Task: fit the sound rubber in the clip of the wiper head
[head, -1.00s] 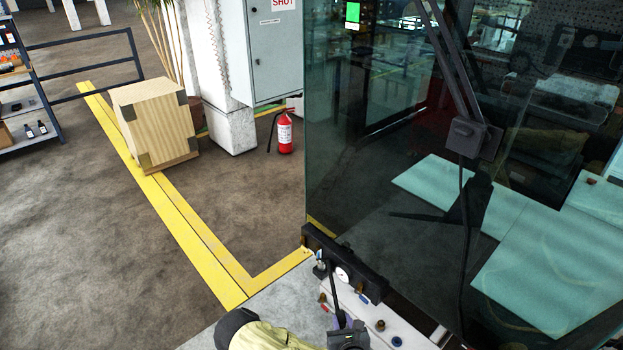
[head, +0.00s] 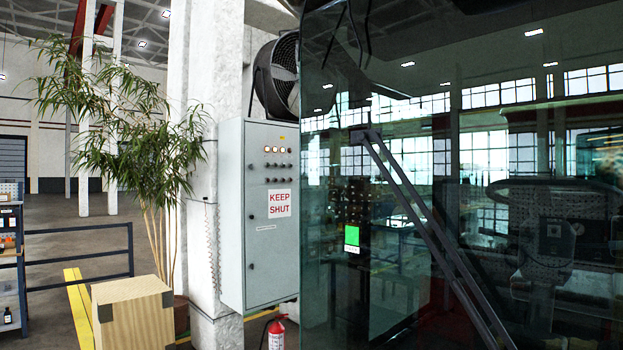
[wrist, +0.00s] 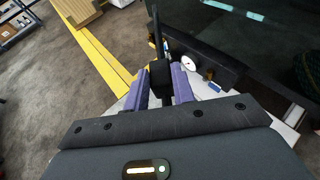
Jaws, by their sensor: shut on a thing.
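The wiper's paired dark arms (head: 435,235) slant across the dark glass in the head view. At their upper left end is a small dark wiper head (head: 366,134); its clip is too small to make out. My gripper (wrist: 159,88) shows only in the wrist view. Its two purple fingers are shut on a black block, from which a thin black strip, seemingly the rubber (wrist: 156,30), stands up and away from me. Whether the strip is sound cannot be told. The held piece is apart from the wiper head, which is not seen in the wrist view.
The cab glass (head: 330,200) fills the right of the head view. A grey cabinet (head: 258,215), a wooden crate (head: 135,315) and a fire extinguisher (head: 276,333) stand to its left.

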